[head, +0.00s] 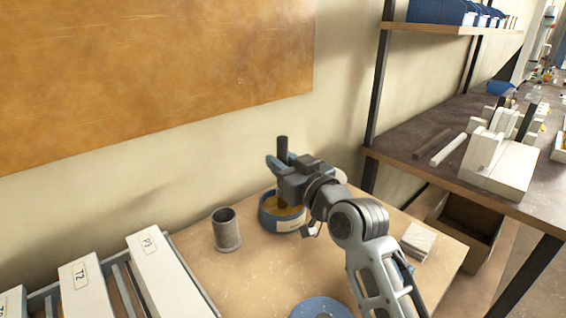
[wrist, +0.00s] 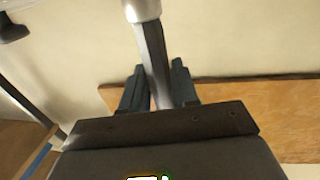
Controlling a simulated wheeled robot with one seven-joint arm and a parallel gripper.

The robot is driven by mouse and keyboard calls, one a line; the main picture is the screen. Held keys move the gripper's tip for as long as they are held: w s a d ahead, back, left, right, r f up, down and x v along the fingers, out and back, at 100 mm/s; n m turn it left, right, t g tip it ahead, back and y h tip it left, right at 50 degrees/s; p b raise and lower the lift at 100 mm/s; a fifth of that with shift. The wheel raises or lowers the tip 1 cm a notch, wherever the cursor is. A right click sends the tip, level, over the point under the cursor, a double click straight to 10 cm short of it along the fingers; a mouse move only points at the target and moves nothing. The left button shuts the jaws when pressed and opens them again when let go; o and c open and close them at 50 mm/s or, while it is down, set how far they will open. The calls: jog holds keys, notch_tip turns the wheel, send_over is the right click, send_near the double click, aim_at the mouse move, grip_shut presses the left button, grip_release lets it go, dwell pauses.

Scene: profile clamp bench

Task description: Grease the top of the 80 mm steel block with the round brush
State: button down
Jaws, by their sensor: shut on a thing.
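My gripper (head: 281,168) is shut on the dark handle of the round brush (head: 282,147), which stands about upright above the blue-rimmed tin (head: 288,225) of yellowish-brown grease. In the wrist view the grey handle (wrist: 154,62) runs between the two blue-grey fingers of my gripper (wrist: 157,85). The brush's pale metal collar (wrist: 143,9) shows at the top edge there; its bristles are out of that view. In the head view my gripper hides the lower brush, so I cannot tell whether it touches the grease. I cannot pick out the 80 mm steel block.
A grey metal cup (head: 227,230) stands left of the tin. White labelled bars (head: 160,270) lie in a rack at front left. A blue disc (head: 321,308) is at the front edge, and a white pad (head: 419,240) lies to the right. A shelf bench (head: 405,158) stands at right.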

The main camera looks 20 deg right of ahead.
aim_at(283, 138)
jog(key=shift+f, duration=0.15)
jog(key=shift+r+p, duration=2.8)
jog(key=shift+r, duration=0.8)
